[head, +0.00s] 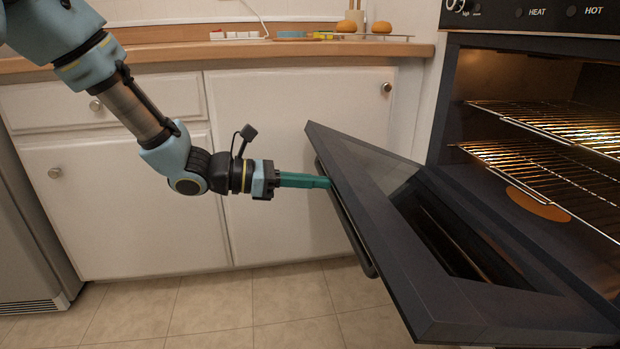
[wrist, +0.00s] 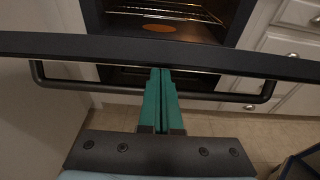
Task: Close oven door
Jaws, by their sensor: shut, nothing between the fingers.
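The oven door (head: 435,255) is partly open, tilted outward from the oven (head: 530,150), whose inside is exposed with wire racks. The door's dark top edge (wrist: 110,47) and its bar handle (wrist: 75,86) cross the wrist view. The handle (head: 348,228) also shows on the door's outer face in the head view. My gripper (head: 328,182) is shut and empty, its green fingers at the outer side of the door by the handle. In the wrist view the fingertips (wrist: 161,72) overlap the handle bar and end just below the door edge. I cannot tell whether they touch the door.
White cabinets (head: 300,150) with round knobs stand behind my arm. A wooden counter (head: 200,56) above them holds small items and orange-brown round things (head: 382,28). A grey appliance (head: 25,240) stands at the left. The tiled floor (head: 230,310) is clear.

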